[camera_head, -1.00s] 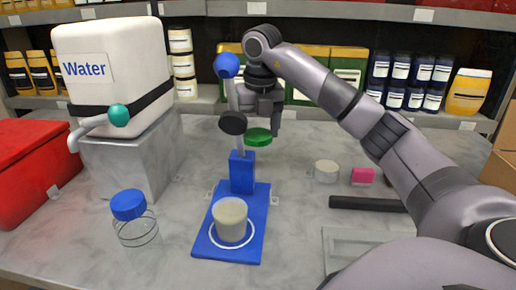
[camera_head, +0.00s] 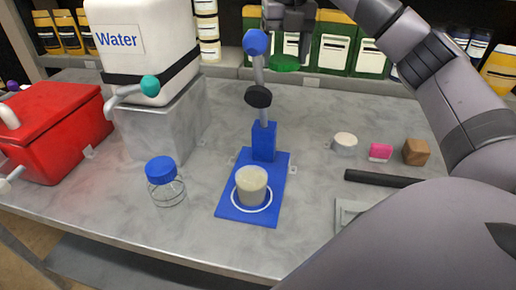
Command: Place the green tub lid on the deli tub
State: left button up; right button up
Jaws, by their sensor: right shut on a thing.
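The green lid (camera_head: 286,64) is held flat under my right gripper (camera_head: 288,50), high up behind the blue pump's lever. My right gripper is shut on the lid, apart from everything below. The cream tub (camera_head: 251,187), which looks like the deli tub, stands upright inside the white ring on the blue pump base (camera_head: 232,207). A dark round pump head (camera_head: 258,97) hangs above and behind the tub. My left gripper is out of view.
A capped blue jar (camera_head: 162,172) stands left of the base. A water tank (camera_head: 130,45) and red box (camera_head: 55,130) stand further left. A pale pot (camera_head: 345,142), pink block (camera_head: 380,152), wooden block (camera_head: 416,151) and dark bar (camera_head: 382,179) lie right.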

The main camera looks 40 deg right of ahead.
aim_at(252, 182)
jog(key=k+j, duration=0.1)
jog(key=k, duration=0.4)
jog(key=k+j, duration=0.1)
jog(key=k, duration=0.35)
